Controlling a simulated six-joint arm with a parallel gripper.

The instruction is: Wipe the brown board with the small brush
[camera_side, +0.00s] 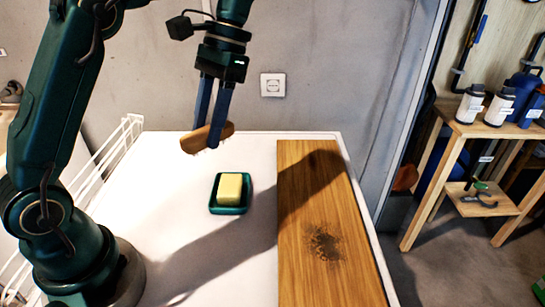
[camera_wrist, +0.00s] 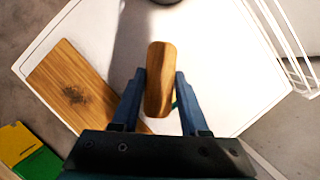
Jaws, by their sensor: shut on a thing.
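My gripper (camera_side: 214,125) is shut on the small brush (camera_side: 195,140), which has a wooden back and pale bristles underneath. It holds the brush in the air above the far left part of the white table, apart from the board. In the wrist view the brush (camera_wrist: 159,80) sits between the two blue fingers of my gripper (camera_wrist: 160,95). The brown board (camera_side: 305,200) lies on the right side of the table, with a dark smudge on its nearer half. The board (camera_wrist: 65,65) and its smudge also show at left in the wrist view.
A green dish (camera_side: 229,209) with a yellow soap bar (camera_side: 230,186) stands left of the board. The white table (camera_side: 160,190) is otherwise clear around it. A wall with a socket (camera_side: 272,84) is behind. A wooden shelf (camera_side: 470,130) with bottles stands at right, off the table.

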